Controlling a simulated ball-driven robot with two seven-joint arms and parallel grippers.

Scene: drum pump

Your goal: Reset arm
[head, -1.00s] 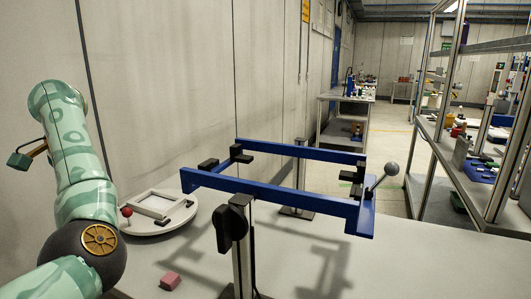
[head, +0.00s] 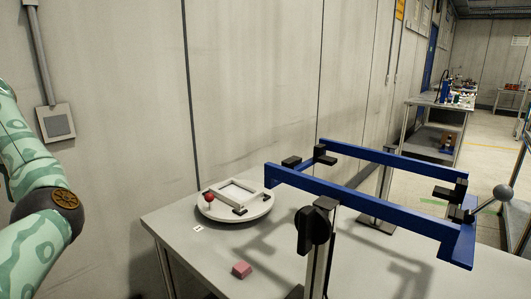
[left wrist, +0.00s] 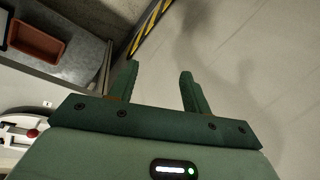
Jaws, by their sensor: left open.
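My left arm (head: 38,200) comes in at the left edge of the head view, bent upward, and its gripper is out of that picture. In the left wrist view my left gripper (left wrist: 158,76) is open, its two green fingers apart with nothing between them. Pale wall or floor lies beyond the fingers. My right arm and gripper are not in view.
A grey table (head: 180,240) holds a blue frame (head: 370,199) on posts, a round white plate (head: 262,209) with a red knob (head: 209,197), and a pink block (head: 241,269). A reddish tray (left wrist: 37,39) shows in the left wrist view. A wall (head: 260,90) stands behind.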

